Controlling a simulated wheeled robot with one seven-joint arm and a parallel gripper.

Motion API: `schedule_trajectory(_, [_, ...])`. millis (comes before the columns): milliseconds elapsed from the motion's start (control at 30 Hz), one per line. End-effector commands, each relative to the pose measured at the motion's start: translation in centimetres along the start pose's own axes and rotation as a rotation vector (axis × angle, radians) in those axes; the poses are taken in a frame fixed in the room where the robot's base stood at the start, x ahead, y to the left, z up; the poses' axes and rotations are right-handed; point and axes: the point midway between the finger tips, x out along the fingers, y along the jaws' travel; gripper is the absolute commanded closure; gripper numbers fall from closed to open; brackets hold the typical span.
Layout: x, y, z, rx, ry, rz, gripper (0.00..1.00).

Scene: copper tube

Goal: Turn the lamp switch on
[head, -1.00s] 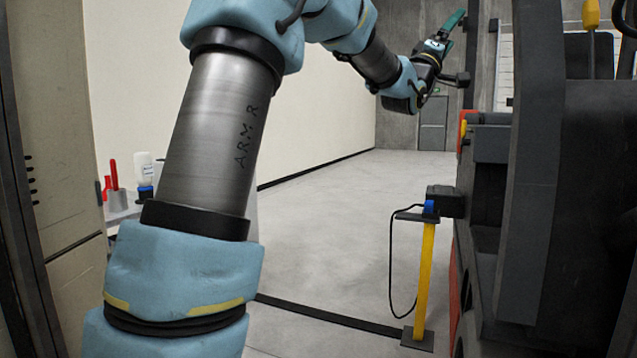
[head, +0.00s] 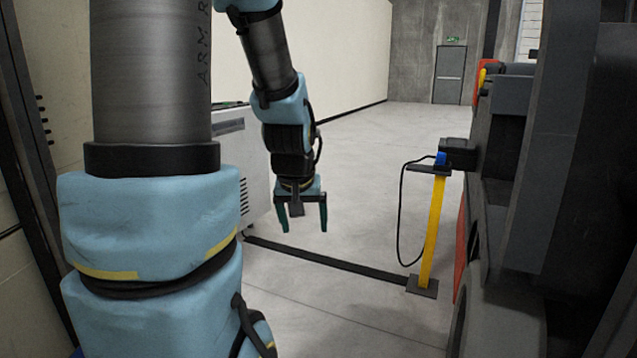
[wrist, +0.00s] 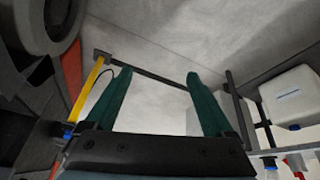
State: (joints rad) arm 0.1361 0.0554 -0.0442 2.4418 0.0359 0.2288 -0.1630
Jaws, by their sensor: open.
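I cannot make out a lamp or a lamp switch in either view. My gripper (head: 303,222) hangs with its teal fingers pointing down over the grey floor, near the middle of the head view. Its fingers are apart with nothing between them. In the wrist view my gripper (wrist: 157,76) also shows open and empty, with floor beyond the fingertips.
A yellow post (head: 433,228) with a blue part on top and a black cable stands to the right of my gripper. Dark machinery (head: 545,180) fills the right side. A grey-white cabinet (head: 238,165) stands behind my arm. In the wrist view a white box (wrist: 290,95) is at right.

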Motion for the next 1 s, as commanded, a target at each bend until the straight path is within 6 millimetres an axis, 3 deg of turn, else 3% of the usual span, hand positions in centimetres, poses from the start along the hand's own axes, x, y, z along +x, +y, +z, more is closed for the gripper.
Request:
schedule_trajectory(33, [0.0,-0.9,2.2,0.007,-0.059,-0.013,0.12])
schedule_trajectory(233, [-0.8,-3.3,10.2,0.047,-0.279,-0.031,0.12])
schedule_trajectory(300, [-2.9,-3.2,9.2,0.052,-0.281,-0.03,0.12])
schedule_trajectory(567, [-8.1,-2.9,6.8,0.051,-0.278,-0.031,0.12])
schedule_trajectory(800, [-14.8,-2.5,3.8,0.051,-0.276,-0.031,0.12])
schedule_trajectory(1000, [-18.4,-2.3,2.2,0.051,-0.276,-0.031,0.12])
